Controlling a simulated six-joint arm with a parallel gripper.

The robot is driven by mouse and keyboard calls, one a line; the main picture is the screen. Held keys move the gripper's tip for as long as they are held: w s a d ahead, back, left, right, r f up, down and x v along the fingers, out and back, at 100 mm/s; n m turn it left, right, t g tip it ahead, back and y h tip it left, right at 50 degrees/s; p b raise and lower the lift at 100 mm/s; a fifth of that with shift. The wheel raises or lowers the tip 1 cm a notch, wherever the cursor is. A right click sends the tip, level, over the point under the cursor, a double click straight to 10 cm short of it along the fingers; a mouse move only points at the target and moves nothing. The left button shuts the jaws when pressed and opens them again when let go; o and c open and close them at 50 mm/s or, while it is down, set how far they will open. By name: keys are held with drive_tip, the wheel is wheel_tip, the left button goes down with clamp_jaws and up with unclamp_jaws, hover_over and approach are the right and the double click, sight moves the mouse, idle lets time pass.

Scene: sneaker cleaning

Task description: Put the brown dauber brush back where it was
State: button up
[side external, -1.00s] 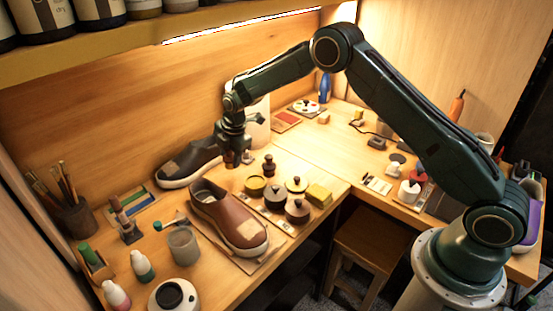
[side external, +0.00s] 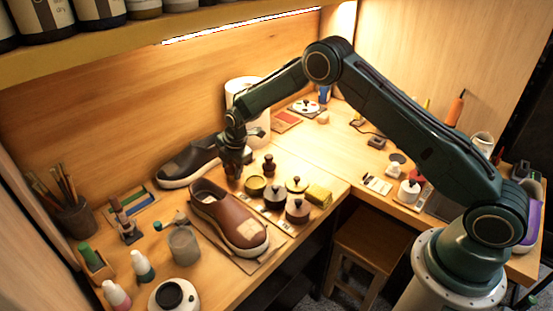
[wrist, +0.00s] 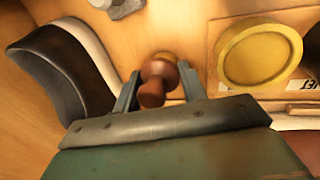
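The brown dauber brush (wrist: 158,76) is between the two fingers of my gripper (wrist: 160,88) in the wrist view, its rounded handle toward the camera. The fingers sit close on both sides and appear shut on it. A darker dauber (side external: 268,165) stands upright to the right of my gripper.
The dark shoe (side external: 188,163) lies behind and left of my gripper; it also shows in the wrist view (wrist: 70,70). The yellow tin (wrist: 258,55) is close on the right there.

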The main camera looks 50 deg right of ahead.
drive_tip(key=o, duration=0.4)
drive_tip(key=shift+r, duration=0.15)
drive_tip(key=v, duration=1.2)
idle(0.5)
